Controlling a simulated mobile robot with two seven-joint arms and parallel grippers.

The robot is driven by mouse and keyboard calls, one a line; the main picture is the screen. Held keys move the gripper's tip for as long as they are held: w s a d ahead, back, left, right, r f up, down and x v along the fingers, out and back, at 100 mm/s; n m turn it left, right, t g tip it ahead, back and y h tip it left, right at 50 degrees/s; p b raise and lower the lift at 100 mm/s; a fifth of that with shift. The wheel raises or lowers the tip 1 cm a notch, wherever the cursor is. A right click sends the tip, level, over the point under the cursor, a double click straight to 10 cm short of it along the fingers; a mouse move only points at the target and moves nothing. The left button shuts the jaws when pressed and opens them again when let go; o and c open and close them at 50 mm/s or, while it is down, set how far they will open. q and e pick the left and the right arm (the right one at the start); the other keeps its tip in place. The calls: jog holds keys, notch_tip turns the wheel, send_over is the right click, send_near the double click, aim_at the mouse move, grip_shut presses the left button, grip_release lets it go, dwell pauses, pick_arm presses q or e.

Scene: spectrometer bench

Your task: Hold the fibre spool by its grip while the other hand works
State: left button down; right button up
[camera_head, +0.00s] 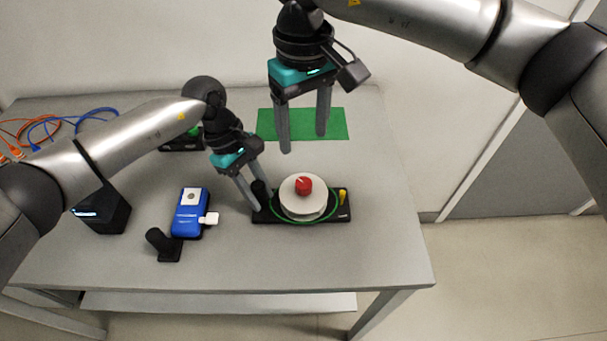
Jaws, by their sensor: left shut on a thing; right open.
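The fibre spool (295,206) is a white disc with a red knob (304,185) on top and a green fibre loop around it. It sits on a black base (345,212) near the table's right side. A black upright grip (261,190) stands at the base's left end. My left gripper (257,199) is shut on this grip, with its fingers partly hiding it. My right gripper (305,144) is open and empty, above the table behind the spool, in front of the green mat. A small yellow piece (342,196) stands at the base's right end.
A blue device (189,216) with a white plug (210,218) lies left of the spool, near a black stand (163,246). A green mat (340,124) lies at the back. A black box (105,212) and coiled cables (70,122) are at left. The front right tabletop is clear.

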aim_at(303, 182)
notch_tip(303, 182, down, 12)
dwell(0.5)
grip_shut()
dwell(0.5)
